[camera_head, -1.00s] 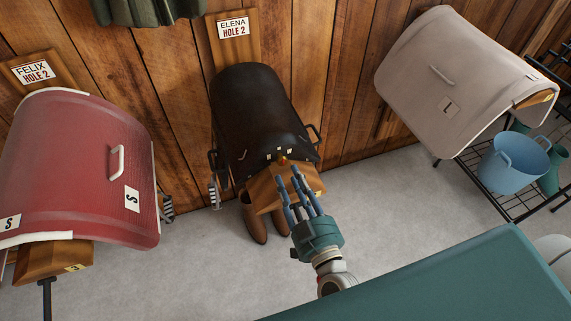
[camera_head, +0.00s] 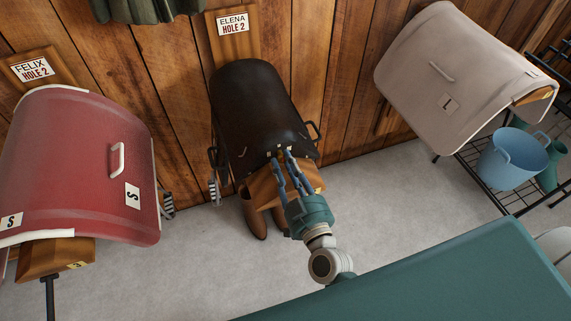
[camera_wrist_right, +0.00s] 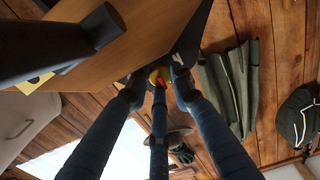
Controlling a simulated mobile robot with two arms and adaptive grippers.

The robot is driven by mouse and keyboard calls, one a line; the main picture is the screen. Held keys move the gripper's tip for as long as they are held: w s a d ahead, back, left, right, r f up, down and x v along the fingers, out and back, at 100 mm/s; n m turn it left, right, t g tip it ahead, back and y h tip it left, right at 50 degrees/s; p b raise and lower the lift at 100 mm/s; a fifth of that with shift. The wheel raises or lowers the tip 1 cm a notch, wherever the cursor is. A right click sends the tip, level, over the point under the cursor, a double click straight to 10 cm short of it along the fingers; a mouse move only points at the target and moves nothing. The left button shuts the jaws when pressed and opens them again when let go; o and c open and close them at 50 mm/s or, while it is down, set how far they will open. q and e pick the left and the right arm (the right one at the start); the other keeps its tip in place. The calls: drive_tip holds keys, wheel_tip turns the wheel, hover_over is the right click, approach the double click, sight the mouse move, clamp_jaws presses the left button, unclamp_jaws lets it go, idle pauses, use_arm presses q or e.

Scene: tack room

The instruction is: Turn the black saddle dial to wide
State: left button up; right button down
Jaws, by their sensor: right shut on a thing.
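The black saddle (camera_head: 257,105) sits on a wooden rack under the "ELENA HOLE 2" sign. Small white marks show along its front edge. My right gripper (camera_head: 284,159) reaches up to that edge, and its fingers cover the dial in the head view. I cannot read which mark the pointer faces. My left gripper is not in view.
A red saddle (camera_head: 85,165) stands at the left and a beige saddle (camera_head: 455,75) at the right. Brown boots (camera_head: 255,218) stand below the black saddle. A blue bucket (camera_head: 513,160) sits on a wire rack. A teal surface (camera_head: 430,275) fills the lower right.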

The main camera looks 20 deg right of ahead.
drive_tip(key=m+p, duration=0.1)
drive_tip(key=m, duration=0.4)
drive_tip(key=shift+m+p, duration=0.3)
drive_tip(key=shift+m, duration=0.1)
drive_tip(key=m, duration=0.5)
drive_tip(key=shift+m, duration=0.4)
drive_tip(key=shift+f, duration=0.1)
drive_tip(key=c, duration=1.8)
unclamp_jaws()
